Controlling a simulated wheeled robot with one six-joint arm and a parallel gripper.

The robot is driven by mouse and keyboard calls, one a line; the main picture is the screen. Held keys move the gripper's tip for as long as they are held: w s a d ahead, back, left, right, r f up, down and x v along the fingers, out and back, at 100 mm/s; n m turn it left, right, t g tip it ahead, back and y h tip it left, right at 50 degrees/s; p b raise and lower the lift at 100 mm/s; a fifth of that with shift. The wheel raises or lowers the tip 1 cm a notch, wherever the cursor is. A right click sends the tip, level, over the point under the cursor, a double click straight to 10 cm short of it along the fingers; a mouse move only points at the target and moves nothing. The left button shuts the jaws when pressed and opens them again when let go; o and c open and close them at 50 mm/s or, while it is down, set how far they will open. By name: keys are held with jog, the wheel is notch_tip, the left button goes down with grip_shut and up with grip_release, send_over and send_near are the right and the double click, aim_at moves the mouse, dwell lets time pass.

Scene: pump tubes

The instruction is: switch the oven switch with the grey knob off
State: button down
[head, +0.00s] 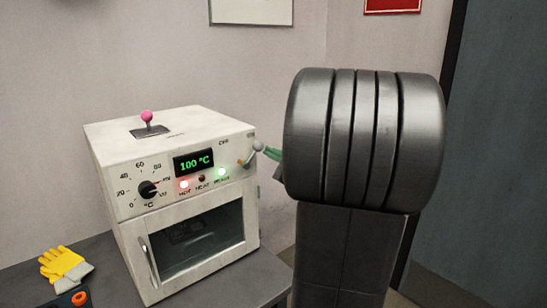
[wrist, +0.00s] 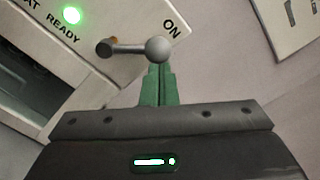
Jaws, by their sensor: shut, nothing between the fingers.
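The oven switch is a short metal lever (wrist: 130,47) with a round grey knob (wrist: 157,49) at its end, on the upper right of the white oven's front. In the head view the grey knob (head: 258,146) points up and to the right from its pivot. An "ON" label lies close to the knob in the wrist view. My gripper (wrist: 158,70) has green fingers, shut with nothing between them, their tips right at the knob. I cannot tell whether they touch it. In the head view my gripper (head: 271,153) is partly hidden by my arm.
The white oven (head: 180,225) stands on a grey table (head: 100,265). Its display (head: 194,162) reads 100 °C, with red and green lights lit. A pink-topped lever (head: 147,118) stands on top. Yellow gloves (head: 63,263) lie at the left.

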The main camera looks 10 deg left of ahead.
jog(key=shift+s+a+r+n+b, duration=0.1)
jog(key=shift+n+b, duration=0.3)
jog(key=shift+b, duration=0.15)
jog(key=n+b, duration=0.2)
jog(key=b, duration=0.1)
jog(key=s+a+r+n+b, duration=0.1)
jog(key=b, duration=0.1)
jog(key=shift+s+n+b, duration=0.15)
jog(key=shift+n+b, duration=0.25)
jog(key=s+a+r+n+b, duration=0.1)
jog(key=s+a+n+b, duration=0.2)
jog(key=n+b, duration=0.7)
jog(key=s+b, duration=0.1)
jog(key=b, duration=0.2)
jog(key=shift+s+a+r+n, duration=0.25)
jog(key=shift+s+r+n, duration=0.05)
jog(key=shift+r+n, duration=0.1)
